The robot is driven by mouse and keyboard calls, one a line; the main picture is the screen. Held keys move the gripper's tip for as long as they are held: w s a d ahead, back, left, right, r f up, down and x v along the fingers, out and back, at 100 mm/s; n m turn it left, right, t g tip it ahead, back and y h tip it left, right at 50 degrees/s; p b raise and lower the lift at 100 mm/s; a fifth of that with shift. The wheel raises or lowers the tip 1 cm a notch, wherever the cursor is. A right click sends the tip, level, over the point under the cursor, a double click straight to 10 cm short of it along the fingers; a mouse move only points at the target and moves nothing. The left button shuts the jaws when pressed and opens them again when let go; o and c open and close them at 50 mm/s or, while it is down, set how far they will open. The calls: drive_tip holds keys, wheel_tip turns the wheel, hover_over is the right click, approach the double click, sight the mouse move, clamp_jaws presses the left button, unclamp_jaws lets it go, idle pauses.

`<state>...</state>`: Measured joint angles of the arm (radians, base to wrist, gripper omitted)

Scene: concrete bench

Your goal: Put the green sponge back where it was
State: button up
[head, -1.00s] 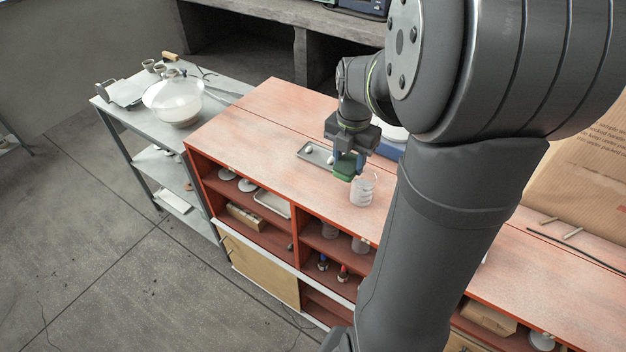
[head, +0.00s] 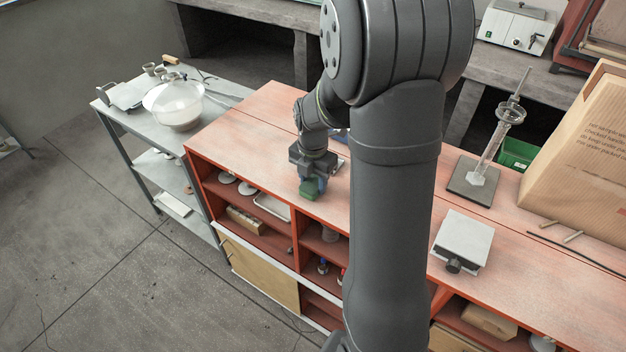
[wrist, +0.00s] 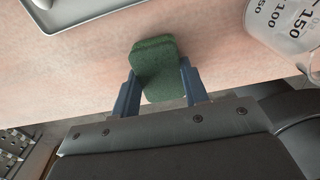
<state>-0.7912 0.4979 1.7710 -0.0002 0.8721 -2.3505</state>
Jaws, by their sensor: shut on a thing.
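The green sponge (head: 309,189) is between the fingers of my gripper (head: 312,184), over the front edge of the red bench top. In the wrist view the sponge (wrist: 155,68) is clasped by two blue fingers of my gripper (wrist: 157,88). The bench top shows beyond it. Whether the sponge touches the surface I cannot tell.
A glass beaker with markings (wrist: 285,25) stands right of the sponge in the wrist view; my arm hides it in the head view. A metal tray (wrist: 75,12) lies at upper left there. Shelves (head: 265,232) open below the bench's front edge (head: 250,187).

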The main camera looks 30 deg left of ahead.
sight(313, 183)
drive_tip(key=o, duration=0.9)
drive_tip(key=shift+f, duration=0.1)
drive_tip(key=shift+o, duration=0.2)
wheel_tip(313, 183, up, 12)
wheel_tip(313, 183, down, 12)
drive_tip(key=shift+f, duration=0.25)
drive_tip(key=shift+r, duration=2.15)
